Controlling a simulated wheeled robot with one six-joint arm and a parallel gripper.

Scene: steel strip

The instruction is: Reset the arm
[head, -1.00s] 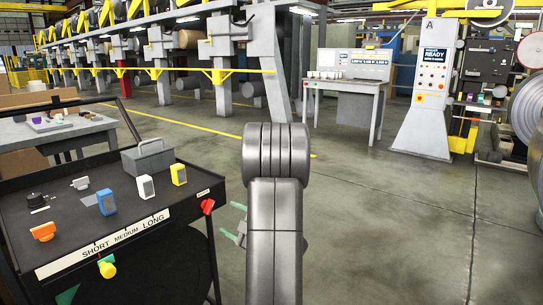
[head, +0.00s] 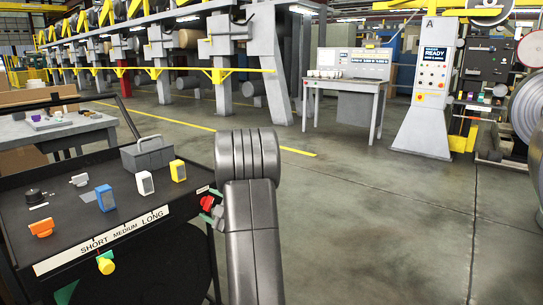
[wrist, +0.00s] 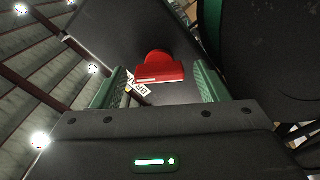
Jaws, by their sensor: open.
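My gripper (wrist: 161,74) is open, with its green fingers either side of a red handle (wrist: 160,66) in the wrist view. The handle sits on the dark cart by a white label partly reading "BRA". I cannot tell whether the fingers touch it. In the head view the red handle (head: 207,203) is at the cart's right front corner, and my gripper (head: 214,212) shows only partly, behind my grey arm.
The black cart (head: 75,219) carries orange, blue, white and yellow blocks and a grey toolbox (head: 147,154). A yellow knob (head: 106,265) sticks out in front. A desk (head: 345,85) and a control panel "A" (head: 425,125) stand behind. The floor at right is clear.

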